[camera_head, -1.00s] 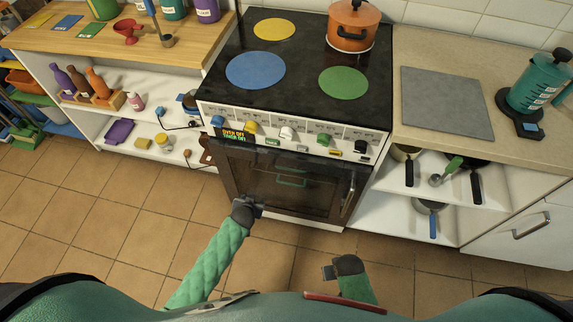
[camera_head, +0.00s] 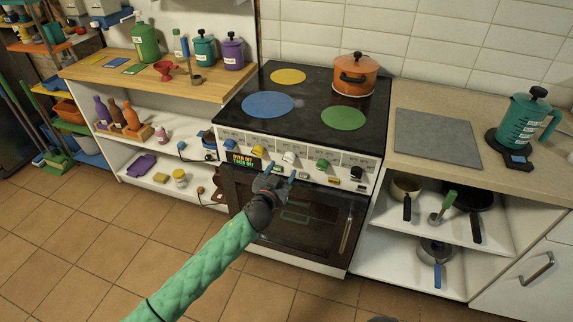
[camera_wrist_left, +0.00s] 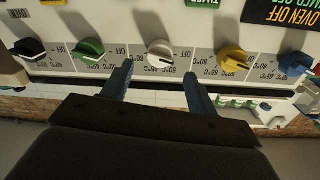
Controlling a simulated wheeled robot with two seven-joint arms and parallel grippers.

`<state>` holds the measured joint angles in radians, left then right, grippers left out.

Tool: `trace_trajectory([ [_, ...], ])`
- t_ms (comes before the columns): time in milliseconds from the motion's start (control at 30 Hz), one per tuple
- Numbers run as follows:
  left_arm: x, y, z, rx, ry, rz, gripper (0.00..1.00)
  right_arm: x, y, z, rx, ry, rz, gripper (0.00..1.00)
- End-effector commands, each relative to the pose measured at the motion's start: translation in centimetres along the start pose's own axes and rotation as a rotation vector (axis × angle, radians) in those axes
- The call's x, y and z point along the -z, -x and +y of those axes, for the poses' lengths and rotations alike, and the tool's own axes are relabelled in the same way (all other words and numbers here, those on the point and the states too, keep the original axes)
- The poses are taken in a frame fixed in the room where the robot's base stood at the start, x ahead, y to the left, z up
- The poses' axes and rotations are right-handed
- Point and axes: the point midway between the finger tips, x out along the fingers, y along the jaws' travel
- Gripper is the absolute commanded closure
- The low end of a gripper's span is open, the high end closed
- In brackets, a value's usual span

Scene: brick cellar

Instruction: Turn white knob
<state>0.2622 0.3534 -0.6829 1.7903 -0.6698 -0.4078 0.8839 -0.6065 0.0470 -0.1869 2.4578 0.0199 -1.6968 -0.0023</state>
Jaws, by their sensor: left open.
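The white knob (camera_head: 289,157) sits in the middle of the row of knobs on the stove's front panel. It also shows in the left wrist view (camera_wrist_left: 159,53), just beyond and between my fingertips. My left gripper (camera_head: 281,172) is open and empty, just below the white knob in the head view. Its two blue fingers (camera_wrist_left: 160,72) point at the panel, one on either side of the knob's line, and do not appear to grip it. My right gripper is not in view.
A yellow knob (camera_wrist_left: 235,62) and a green knob (camera_wrist_left: 88,51) flank the white one closely. A blue knob (camera_wrist_left: 296,63) and a black knob (camera_head: 356,173) sit farther out. An orange pot (camera_head: 355,75) stands on the stove. The oven door (camera_head: 315,225) is below.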

Motion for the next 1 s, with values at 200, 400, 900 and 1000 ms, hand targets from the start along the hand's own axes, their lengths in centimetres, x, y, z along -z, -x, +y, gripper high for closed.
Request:
trace_trajectory([
  [200, 0.2, -3.3, 0.0, 0.000, -0.001, 0.000, 0.41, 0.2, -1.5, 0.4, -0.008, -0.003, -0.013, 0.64],
  [400, 0.1, -5.1, -0.1, 0.001, 0.000, -0.001, 0.41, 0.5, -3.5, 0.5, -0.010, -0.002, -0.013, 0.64],
  [900, 0.0, -5.5, 0.0, 0.001, 0.000, -0.001, 0.67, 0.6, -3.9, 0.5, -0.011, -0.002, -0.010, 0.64],
  [1000, -0.1, -5.5, 0.0, 0.001, 0.000, -0.001, 0.85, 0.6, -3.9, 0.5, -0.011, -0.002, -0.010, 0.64],
])
